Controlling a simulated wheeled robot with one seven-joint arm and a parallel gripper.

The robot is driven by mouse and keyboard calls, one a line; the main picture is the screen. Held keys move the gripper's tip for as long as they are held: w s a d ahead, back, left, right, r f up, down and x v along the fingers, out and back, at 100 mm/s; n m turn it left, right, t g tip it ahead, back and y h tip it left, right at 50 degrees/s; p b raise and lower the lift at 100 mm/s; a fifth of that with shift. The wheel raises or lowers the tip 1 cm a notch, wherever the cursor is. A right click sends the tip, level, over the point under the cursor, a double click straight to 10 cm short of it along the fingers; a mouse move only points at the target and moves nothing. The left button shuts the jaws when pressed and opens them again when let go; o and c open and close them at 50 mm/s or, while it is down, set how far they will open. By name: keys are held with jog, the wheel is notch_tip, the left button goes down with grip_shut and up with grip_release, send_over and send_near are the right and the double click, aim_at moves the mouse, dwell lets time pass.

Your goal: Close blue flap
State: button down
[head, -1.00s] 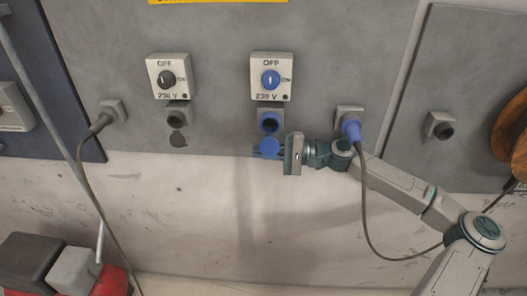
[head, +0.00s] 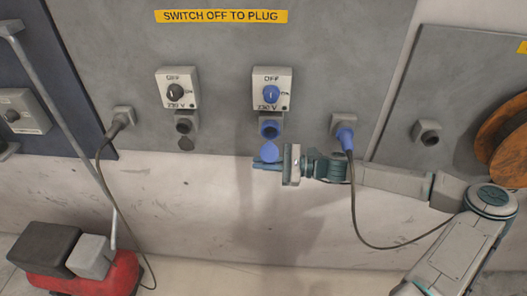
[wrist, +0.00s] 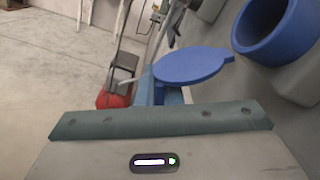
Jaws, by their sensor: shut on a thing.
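The blue flap (head: 270,150) hangs open below the round blue socket (head: 270,129) on the grey wall panel. In the wrist view the flap (wrist: 192,65) is a flat disc standing out from the blue socket ring (wrist: 282,28), whose mouth is uncovered. My gripper (head: 266,163) reaches in from the right, with its fingers at the lower part of the flap. It is shut on the flap; the exact contact is partly hidden behind the gripper body in the wrist view.
A switch box with a blue knob (head: 271,90) sits above the socket. A blue plug with a cable (head: 345,137) is just right, above my arm. A dark socket (head: 184,126) is to the left. A red and grey machine (head: 85,265) stands on the floor at left.

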jog(key=shift+s+r+m+p, duration=0.45)
jog(key=shift+m+p, duration=0.55)
jog(key=shift+p, duration=0.15)
jog(key=c, duration=1.6)
grip_release()
jog(key=shift+f, duration=0.15)
